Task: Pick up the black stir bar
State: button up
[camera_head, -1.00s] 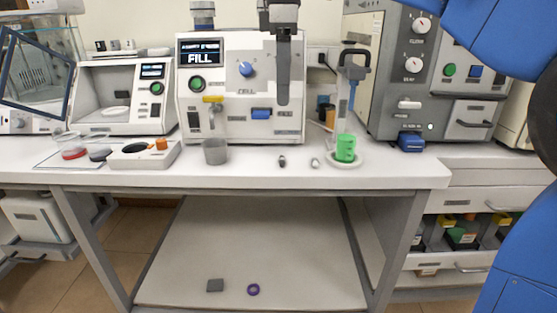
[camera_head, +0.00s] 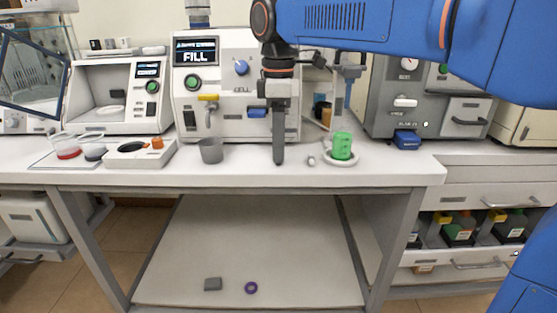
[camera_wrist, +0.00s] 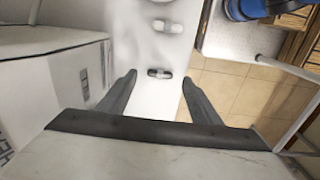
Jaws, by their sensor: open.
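The small black stir bar (camera_wrist: 159,73) lies on the white bench top in the wrist view, between and just beyond the fingertips. My gripper (camera_wrist: 160,80) is open and empty, with one finger on each side of the bar. In the head view my gripper (camera_head: 279,161) points down low over the bench in front of the FILL machine. It hides the black stir bar there. How high the fingertips are above the bench I cannot tell.
A white stir bar (camera_head: 311,161) lies just right of my gripper. A grey cup (camera_head: 211,151) stands to the left. The FILL machine (camera_head: 222,80) stands close behind. The bench's front edge is near.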

jog(key=shift+f, duration=1.25)
jog(key=c, duration=1.1)
